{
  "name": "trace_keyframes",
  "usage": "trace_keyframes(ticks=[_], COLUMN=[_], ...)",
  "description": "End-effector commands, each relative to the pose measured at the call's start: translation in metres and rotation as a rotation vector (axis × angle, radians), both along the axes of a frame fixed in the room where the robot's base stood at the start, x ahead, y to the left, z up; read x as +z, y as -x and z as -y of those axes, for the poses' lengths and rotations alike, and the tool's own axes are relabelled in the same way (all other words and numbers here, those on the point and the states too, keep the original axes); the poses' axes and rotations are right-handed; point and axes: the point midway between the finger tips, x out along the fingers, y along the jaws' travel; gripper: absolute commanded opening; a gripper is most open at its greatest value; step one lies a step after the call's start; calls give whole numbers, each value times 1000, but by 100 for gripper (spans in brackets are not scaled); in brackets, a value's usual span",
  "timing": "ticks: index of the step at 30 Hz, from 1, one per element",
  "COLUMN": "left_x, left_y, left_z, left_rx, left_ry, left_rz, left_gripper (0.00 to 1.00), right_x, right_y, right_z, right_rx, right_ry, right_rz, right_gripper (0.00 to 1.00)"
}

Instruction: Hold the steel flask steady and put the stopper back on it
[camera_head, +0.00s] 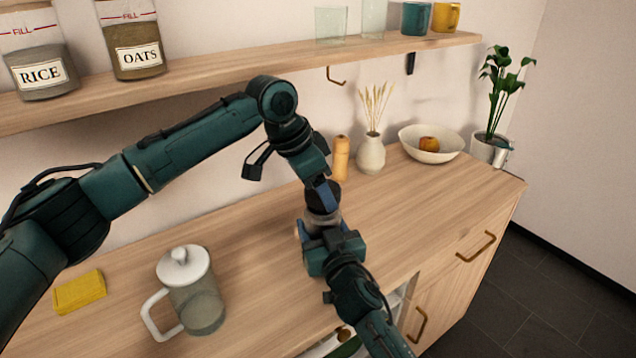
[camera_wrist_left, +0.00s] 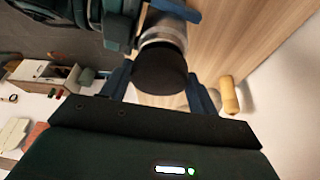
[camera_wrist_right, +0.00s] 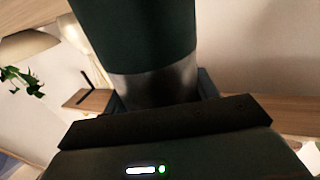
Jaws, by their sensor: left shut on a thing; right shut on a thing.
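The black stopper (camera_head: 322,196) is between the fingers of my left gripper (camera_head: 321,188), which is shut on it from above. It also shows in the left wrist view (camera_wrist_left: 160,70). The steel flask (camera_head: 320,220) is right under the stopper, with its steel band showing. My right gripper (camera_head: 318,230) is shut on the flask from the front. In the right wrist view the steel band (camera_wrist_right: 155,85) sits between the fingers, beside a dark green cylinder that looks like the flask's body. The stopper looks in line with the flask; I cannot tell whether it is seated. The flask's base is hidden.
A lidded glass jug (camera_head: 200,300) and a yellow sponge (camera_head: 79,292) stand on the counter (camera_head: 255,245) at the left. A wooden mill (camera_head: 340,158), a vase (camera_head: 371,155) and a bowl (camera_head: 432,150) stand behind. A shelf (camera_head: 230,73) runs above. The counter's right part is clear.

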Motion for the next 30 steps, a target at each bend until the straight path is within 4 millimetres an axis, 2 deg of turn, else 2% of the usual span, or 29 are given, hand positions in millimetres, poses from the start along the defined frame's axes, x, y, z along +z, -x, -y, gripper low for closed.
trace_keyframes(ticks=[11,29,30], left_x=[0,-12,-11], left_y=[0,0,0], left_z=[0,0,0], left_rx=[0,-1,-2], left_ry=[0,0,0], left_rz=[0,0,1], left_gripper=[38,38,38], right_x=[0,0,0], right_y=[0,0,0], right_z=[0,0,0], right_rx=[0,0,0], right_ry=[1,1,1], right_rz=[-1,-1,-1], right_gripper=[17,17,0])
